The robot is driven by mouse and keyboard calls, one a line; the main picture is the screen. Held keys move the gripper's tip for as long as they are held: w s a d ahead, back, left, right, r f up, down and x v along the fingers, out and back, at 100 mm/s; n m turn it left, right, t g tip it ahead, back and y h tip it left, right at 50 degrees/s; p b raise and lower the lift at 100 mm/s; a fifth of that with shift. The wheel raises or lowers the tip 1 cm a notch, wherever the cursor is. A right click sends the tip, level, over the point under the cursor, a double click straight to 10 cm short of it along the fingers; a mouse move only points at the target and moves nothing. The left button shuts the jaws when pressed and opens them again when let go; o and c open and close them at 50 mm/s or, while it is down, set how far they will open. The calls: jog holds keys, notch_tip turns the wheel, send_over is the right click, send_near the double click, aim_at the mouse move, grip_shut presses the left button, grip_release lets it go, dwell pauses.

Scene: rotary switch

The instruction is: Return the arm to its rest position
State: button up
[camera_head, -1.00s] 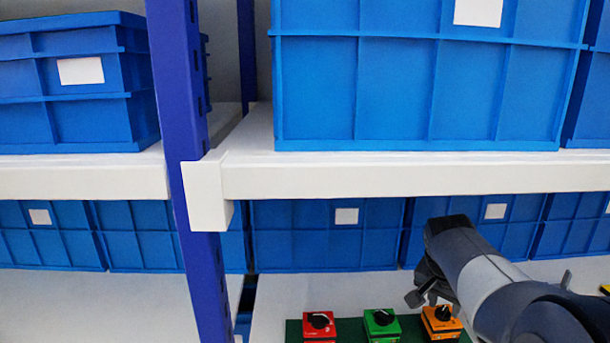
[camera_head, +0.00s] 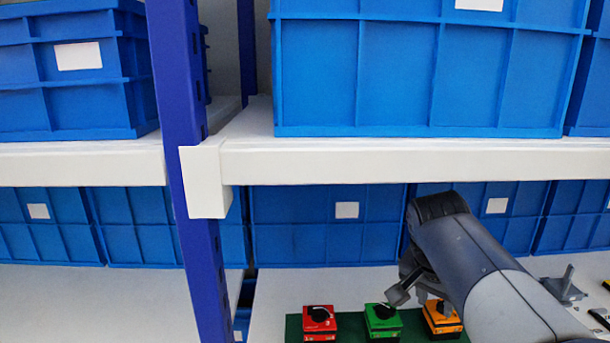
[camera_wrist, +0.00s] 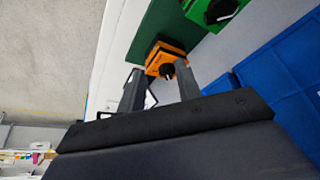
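My gripper (camera_head: 399,293) hangs at the lower right of the head view, above and behind the green and orange switches. In the wrist view its two fingers (camera_wrist: 160,93) stand apart with a gap between them and nothing held. The orange rotary switch (camera_head: 441,318) with a black knob lies beyond the fingertips in the wrist view (camera_wrist: 166,58); the fingers look clear of it. The green switch (camera_head: 382,322) and the red switch (camera_head: 319,322) stand to its left on a green board (camera_head: 293,329). My arm covers part of the area right of the orange switch.
A white shelf beam (camera_head: 400,160) runs above the switches, with a blue upright post (camera_head: 180,90) at left. Blue crates (camera_head: 320,225) line the back of the lower shelf, and a large blue crate (camera_head: 400,75) stands above. Lower shelf space left of the post is bare.

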jog(key=s+a+b, duration=0.1)
jog(key=s+a, duration=0.3)
jog(key=w+d+p, duration=0.2)
jog(key=w+d, duration=0.5)
jog(key=w, duration=0.1)
jog(key=shift+d+p, duration=0.4)
jog(key=x, duration=0.4)
jog(key=shift+w+d+f, duration=0.15)
jog(key=shift+d+f, duration=0.05)
jog(key=shift+f, duration=0.1)
jog(key=shift+w+d+f, duration=0.1)
jog(key=shift+f, duration=0.1)
jog(key=shift+d+n+t+y+p, duration=0.1)
jog(key=shift+n+t+y+p, duration=0.4)
jog(key=shift+n, duration=1.3)
jog(key=shift+d+n+y+b, duration=0.2)
jog(key=shift+n+y, duration=0.35)
jog(key=shift+n, duration=0.7)
jog(key=shift+d+n+y+b, duration=0.15)
jog(key=shift+n+y, duration=0.4)
jog(key=shift+n, duration=0.7)
jog(key=v, duration=0.4)
jog(key=shift+s+a+r, duration=0.1)
jog(key=shift+s, duration=0.2)
jog(key=shift+s+r+b, duration=0.25)
jog(key=shift+r+b, duration=0.05)
jog(key=shift+r, duration=0.1)
jog(key=shift+f, duration=0.1)
